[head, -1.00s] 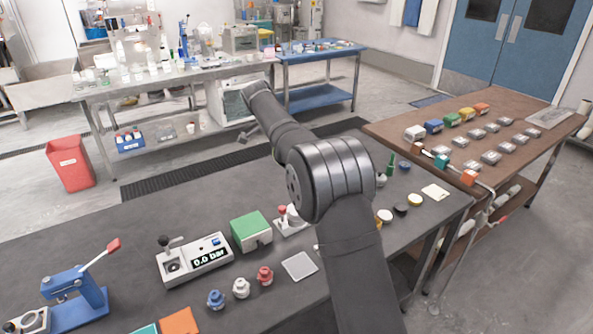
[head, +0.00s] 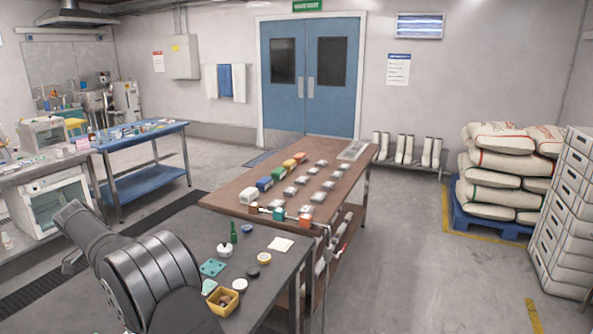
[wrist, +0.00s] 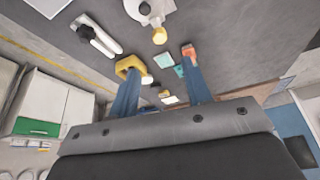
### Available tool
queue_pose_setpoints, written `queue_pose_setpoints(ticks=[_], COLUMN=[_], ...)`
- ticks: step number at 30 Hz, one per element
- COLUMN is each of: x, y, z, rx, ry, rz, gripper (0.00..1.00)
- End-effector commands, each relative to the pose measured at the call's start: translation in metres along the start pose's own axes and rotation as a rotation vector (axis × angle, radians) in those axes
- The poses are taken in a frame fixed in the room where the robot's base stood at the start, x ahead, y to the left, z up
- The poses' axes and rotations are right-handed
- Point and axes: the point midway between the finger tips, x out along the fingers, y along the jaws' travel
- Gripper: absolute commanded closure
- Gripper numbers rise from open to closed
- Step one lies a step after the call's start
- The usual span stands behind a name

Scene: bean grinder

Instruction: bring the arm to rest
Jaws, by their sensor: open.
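My arm (head: 150,280) fills the lower left of the head view, bent over the dark worktable (head: 275,275). Its gripper end is out of that picture. In the wrist view my gripper (wrist: 159,72) shows two blue fingers spread well apart, with nothing held between them. The picture there is tilted, and the dark tabletop lies beyond the fingers. Whether the fingertips touch anything cannot be told.
A yellow tray (head: 222,302) with brown contents, a teal plate (head: 212,268), a green bottle (head: 233,232) and round lids stand near my arm. A brown table (head: 240,182) with several small boxes is behind. Open floor (head: 420,260) lies to the right.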

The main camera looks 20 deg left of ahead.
Motion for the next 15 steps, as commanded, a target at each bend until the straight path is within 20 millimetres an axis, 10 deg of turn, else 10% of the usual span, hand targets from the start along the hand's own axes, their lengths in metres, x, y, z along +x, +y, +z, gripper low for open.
queue_pose_setpoints(ticks=[15], x=[0.096], y=[0.001], z=[0.000], rx=[0.000], ry=[0.000], rz=[0.003], gripper=[0.55])
